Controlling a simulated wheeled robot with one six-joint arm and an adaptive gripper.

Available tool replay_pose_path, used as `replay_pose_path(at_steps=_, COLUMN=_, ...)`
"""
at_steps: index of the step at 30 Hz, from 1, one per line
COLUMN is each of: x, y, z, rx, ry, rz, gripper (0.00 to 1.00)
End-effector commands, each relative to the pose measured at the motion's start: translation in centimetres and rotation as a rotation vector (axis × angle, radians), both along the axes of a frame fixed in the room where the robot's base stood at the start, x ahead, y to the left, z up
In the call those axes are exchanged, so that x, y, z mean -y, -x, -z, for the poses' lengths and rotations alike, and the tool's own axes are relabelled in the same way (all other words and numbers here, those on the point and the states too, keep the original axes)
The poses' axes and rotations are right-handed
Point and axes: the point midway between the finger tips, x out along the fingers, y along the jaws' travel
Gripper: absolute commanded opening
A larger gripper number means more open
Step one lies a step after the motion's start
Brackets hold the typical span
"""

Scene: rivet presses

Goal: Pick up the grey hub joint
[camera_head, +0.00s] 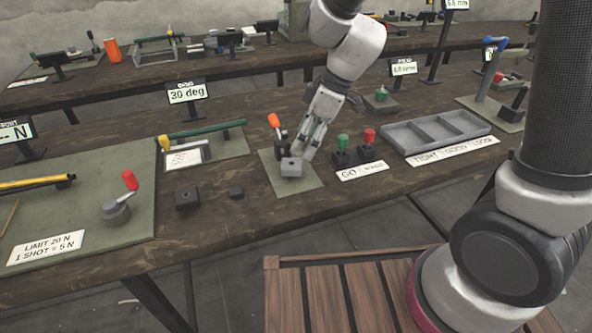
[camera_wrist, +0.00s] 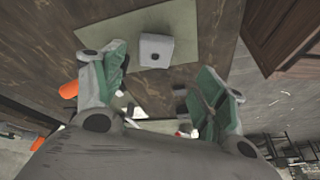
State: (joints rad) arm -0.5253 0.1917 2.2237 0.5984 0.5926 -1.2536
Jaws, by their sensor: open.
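The grey hub joint (camera_head: 291,167) is a small light grey block with a hole in its face. It sits on a green mat (camera_head: 307,184) near the front of the table. In the wrist view the hub joint (camera_wrist: 156,50) lies ahead of the fingertips, near the middle between them. My gripper (camera_head: 312,142) is just behind and above it in the head view. In the wrist view my gripper (camera_wrist: 160,68) has its two green-padded fingers spread wide, with nothing between the pads. I cannot tell the exact height gap.
An orange-handled press (camera_head: 275,122) stands close left of my gripper. A button box (camera_head: 355,153) with green and red buttons is to the right, then a grey divided tray (camera_head: 436,131). Two dark blocks (camera_head: 187,198) sit left on bare wood.

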Motion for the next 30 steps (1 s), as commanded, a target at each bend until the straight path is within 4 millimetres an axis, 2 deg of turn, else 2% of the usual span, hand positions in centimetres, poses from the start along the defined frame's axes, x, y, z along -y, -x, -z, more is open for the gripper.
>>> replay_pose_path(at_steps=3, x=-0.1, y=-0.4, z=0.0, rx=0.064, ry=-0.004, rz=-0.098, gripper=0.71)
replay_pose_path(at_steps=7, x=-0.4, y=-0.5, z=0.7, rx=0.083, ry=-0.001, rz=-0.143, gripper=0.71)
replay_pose_path(at_steps=21, x=-2.8, y=-0.8, z=6.6, rx=0.082, ry=0.000, rz=-0.144, gripper=0.71)
replay_pose_path(at_steps=30, x=-3.0, y=-0.8, z=7.2, rx=0.084, ry=0.000, rz=-0.143, gripper=0.71)
